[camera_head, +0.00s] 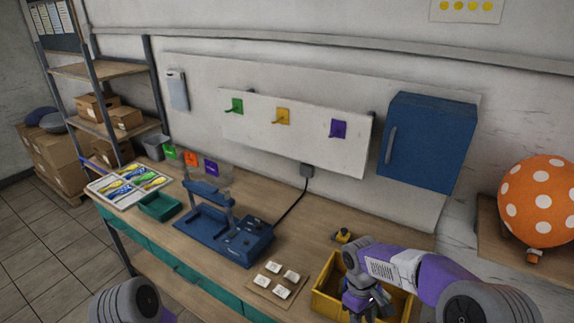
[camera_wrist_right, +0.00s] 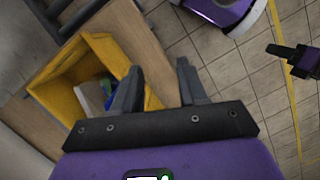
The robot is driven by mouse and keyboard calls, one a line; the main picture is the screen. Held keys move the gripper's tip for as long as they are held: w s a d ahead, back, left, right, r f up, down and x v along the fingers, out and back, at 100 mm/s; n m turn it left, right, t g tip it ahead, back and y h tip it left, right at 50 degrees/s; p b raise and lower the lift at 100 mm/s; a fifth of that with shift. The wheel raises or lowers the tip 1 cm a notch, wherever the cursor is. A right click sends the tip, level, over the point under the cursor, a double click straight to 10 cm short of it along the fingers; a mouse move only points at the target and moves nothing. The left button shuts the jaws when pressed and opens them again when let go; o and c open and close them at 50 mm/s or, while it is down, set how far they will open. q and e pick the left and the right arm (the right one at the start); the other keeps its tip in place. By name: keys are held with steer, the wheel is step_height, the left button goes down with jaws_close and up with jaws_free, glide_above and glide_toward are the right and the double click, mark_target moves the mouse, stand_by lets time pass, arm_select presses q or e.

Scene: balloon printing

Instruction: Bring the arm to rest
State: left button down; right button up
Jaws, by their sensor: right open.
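My right gripper (camera_head: 362,300) is over the yellow bin at the right front of the table. In the right wrist view its two fingers (camera_wrist_right: 155,88) are wide apart with nothing between them. The yellow bin (camera_wrist_right: 62,62) lies left of the fingers there; something white and something blue-green show inside it. In the head view the bin (camera_head: 327,298) is partly hidden by my right arm. Of my left arm only a link shows at the bottom left. A dark pronged part at the right of the wrist view (camera_wrist_right: 290,55) may be my left gripper; its jaws are unclear.
A blue printing device (camera_head: 225,235), a card with white pieces (camera_head: 277,280), a green tray (camera_head: 160,207) and a balloon tray (camera_head: 128,186) stand on the table. A blue cabinet (camera_head: 430,143) hangs behind. An orange dotted balloon (camera_head: 538,200) is at right.

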step_height(320, 180, down, 9)
steer(key=a+y+b, duration=0.2)
steer(key=a, duration=0.1)
arm_select(q)
step_height(320, 180, down, 9)
steer(key=w+b, duration=0.1)
steer(key=b, duration=0.5)
steer(key=shift+w, duration=0.25)
arm_select(e)
steer(key=s+a+f+m+t+y, duration=0.1)
steer(key=s+a+f+m, duration=0.1)
steer(key=f, duration=0.6)
steer(key=s+a+f+m+t+y, duration=0.1)
steer(key=s+a+f+m, duration=0.1)
steer(key=s+f+m, duration=0.2)
steer(key=s+a+f+m+t+y, duration=0.1)
steer(key=s+a+f+m, duration=0.1)
steer(key=s+f+m, duration=0.2)
steer(key=s+f, duration=0.3)
steer(key=f, duration=0.5)
steer(key=shift+s+a+y, duration=0.3)
steer(key=shift+y, duration=0.1)
